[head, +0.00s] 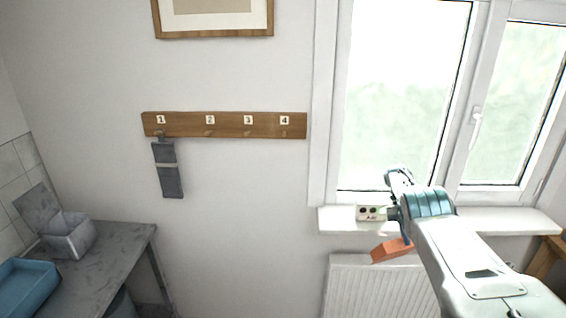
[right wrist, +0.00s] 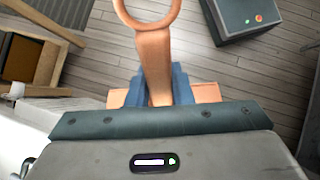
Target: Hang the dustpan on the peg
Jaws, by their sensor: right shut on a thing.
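The orange dustpan (head: 391,250) is in my right gripper (head: 404,232), in front of the radiator and below the window sill. In the right wrist view my right gripper (right wrist: 158,92) is shut on the handle of the dustpan (right wrist: 154,55). A ring at the handle's end points away from the gripper, and part of the orange pan shows behind the fingers. The wooden peg rail (head: 228,125) is on the wall, up and left of the gripper, with pegs numbered 1 to 4. A dark grey strip-like thing (head: 168,172) hangs at peg 1. Pegs 2, 3 and 4 are bare. My left gripper is not in view.
A window sill (head: 490,218) juts out above a white radiator (head: 345,285). A grey table (head: 100,265) stands at the lower left with a grey bin (head: 68,240) and a blue tray (head: 25,285). A picture frame (head: 213,33) hangs above the rail. The wall between rail and sill is clear.

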